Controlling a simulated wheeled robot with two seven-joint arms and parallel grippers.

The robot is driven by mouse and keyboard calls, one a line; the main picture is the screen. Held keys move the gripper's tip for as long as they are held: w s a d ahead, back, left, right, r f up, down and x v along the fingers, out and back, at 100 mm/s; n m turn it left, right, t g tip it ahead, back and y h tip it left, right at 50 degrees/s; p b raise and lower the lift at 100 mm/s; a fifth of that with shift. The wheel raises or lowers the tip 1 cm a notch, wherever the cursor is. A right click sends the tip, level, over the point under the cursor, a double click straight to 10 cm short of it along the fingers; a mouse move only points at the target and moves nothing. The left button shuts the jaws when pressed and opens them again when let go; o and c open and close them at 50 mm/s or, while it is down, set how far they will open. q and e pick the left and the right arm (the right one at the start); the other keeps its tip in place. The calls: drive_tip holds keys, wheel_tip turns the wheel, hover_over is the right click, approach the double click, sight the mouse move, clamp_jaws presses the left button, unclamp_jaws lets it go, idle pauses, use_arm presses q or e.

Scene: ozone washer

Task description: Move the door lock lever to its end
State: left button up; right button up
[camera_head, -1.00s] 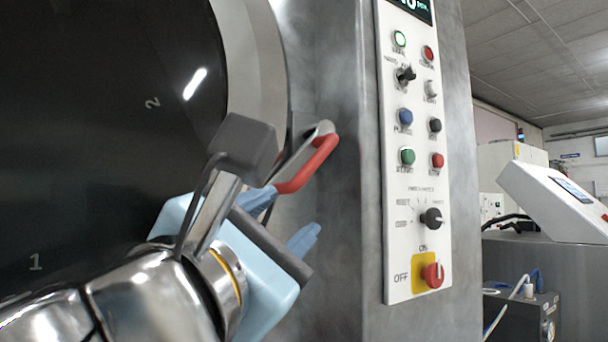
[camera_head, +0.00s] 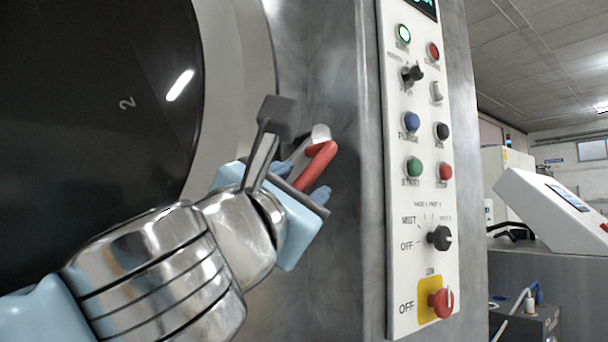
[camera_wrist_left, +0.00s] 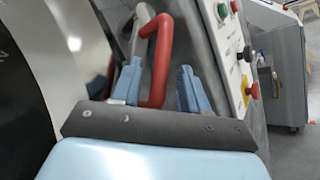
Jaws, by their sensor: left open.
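The door lock lever (camera_head: 318,165) has a red grip and a grey metal arm, and sits at the right edge of the round door. It also shows in the left wrist view, where its red handle (camera_wrist_left: 160,55) stands between the two blue fingers. My left gripper (camera_head: 307,188) is open at the lever, with one finger on each side of the red grip. In the left wrist view the left finger is close to the grip and the right finger is clearly apart from it. Part of the lever's lower end is hidden behind the gripper. My right gripper is not in view.
The dark door (camera_head: 90,110) with its pale metal rim fills the left. A white control panel (camera_head: 425,200) with buttons, knobs and a red OFF switch (camera_head: 441,303) stands right of the lever. Bare grey machine wall lies between lever and panel.

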use_arm(q)
drive_tip(key=shift+x, duration=0.9)
drive_tip(key=shift+c, duration=0.3)
clamp_jaws()
